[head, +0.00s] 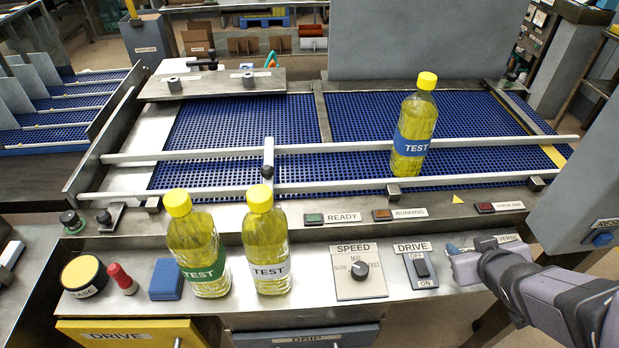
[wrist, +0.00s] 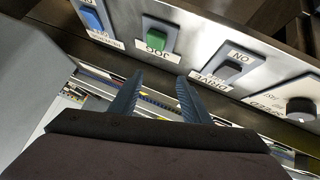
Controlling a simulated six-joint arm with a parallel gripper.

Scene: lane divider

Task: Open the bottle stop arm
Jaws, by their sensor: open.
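A short metal bar, which looks like the bottle stop arm (head: 268,153), lies across the lane between the two guide rails in the head view. A black knob (head: 267,172) sits at its near end. A yellow bottle with a blue TEST label (head: 412,125) stands upright on the blue belt, right of the bar. My gripper (head: 456,248) is far to the right of the bar, over the control panel near the DRIVE switch. In the wrist view my gripper (wrist: 160,80) is open and empty, its fingers pointing toward the panel. The bar is not in the wrist view.
Two yellow bottles, with green (head: 200,250) and white (head: 268,245) labels, stand on the front ledge. The SPEED knob (head: 360,271), DRIVE switch (head: 421,267) and red-handled stamp (head: 121,279) are also there. A green JOG button (wrist: 156,41) shows in the wrist view.

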